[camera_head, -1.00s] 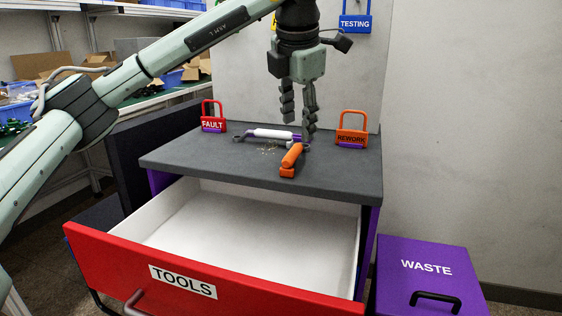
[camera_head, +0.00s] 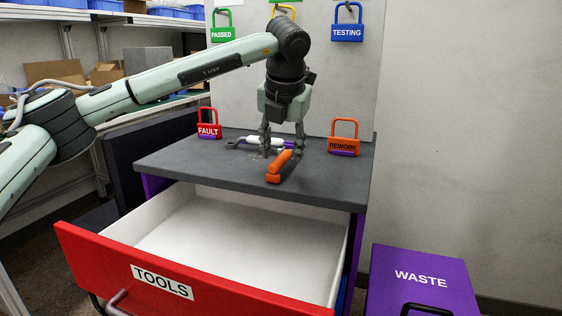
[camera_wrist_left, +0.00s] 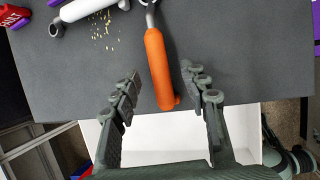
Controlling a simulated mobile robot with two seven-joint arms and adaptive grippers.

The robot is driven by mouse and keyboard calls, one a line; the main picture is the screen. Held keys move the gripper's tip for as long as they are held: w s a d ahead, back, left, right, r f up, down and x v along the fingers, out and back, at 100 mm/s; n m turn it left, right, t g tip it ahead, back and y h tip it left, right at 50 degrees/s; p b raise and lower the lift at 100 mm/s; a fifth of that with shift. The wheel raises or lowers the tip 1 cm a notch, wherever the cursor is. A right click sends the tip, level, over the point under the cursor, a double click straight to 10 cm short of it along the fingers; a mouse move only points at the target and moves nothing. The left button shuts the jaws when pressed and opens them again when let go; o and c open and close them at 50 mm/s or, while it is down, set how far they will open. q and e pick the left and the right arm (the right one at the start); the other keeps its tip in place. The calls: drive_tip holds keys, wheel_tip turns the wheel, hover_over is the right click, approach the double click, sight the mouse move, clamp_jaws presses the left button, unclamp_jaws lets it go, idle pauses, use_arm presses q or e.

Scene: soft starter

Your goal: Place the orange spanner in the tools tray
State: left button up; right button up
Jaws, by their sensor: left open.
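The orange spanner (camera_head: 279,166) lies on the grey worktop (camera_head: 190,155); in the left wrist view its orange handle (camera_wrist_left: 158,68) points toward my gripper and its metal end is at the top edge. My left gripper (camera_head: 281,156) is open just above the worktop, pointing down. In the left wrist view its fingers (camera_wrist_left: 165,98) are spread on either side of the handle's end, with gaps and nothing held. The tools tray is an open red-fronted drawer (camera_head: 180,272) labelled TOOLS, with a white, empty-looking inside, below the worktop.
A white-handled spanner (camera_head: 265,141) with purple lies behind the orange one, with yellowish crumbs (camera_wrist_left: 104,30) beside it. Red FAULT (camera_head: 209,125) and orange REWORK (camera_head: 343,138) padlocks stand on the worktop. A purple WASTE bin (camera_head: 423,278) is at lower right.

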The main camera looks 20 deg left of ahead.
use_arm(q)
drive_tip(key=shift+w+a+f, duration=0.1)
drive_tip(key=shift+w+f, duration=0.15)
drive_tip(key=shift+f, duration=0.25)
drive_tip(key=shift+w+f, duration=0.1)
drive_tip(key=shift+f, duration=0.15)
drive_tip(key=shift+c, duration=0.3)
clamp_jaws()
use_arm(e)
drive_tip(key=shift+w+f, duration=0.2)
drive_tip(key=shift+f, duration=0.1)
drive_tip(key=shift+s, duration=0.1)
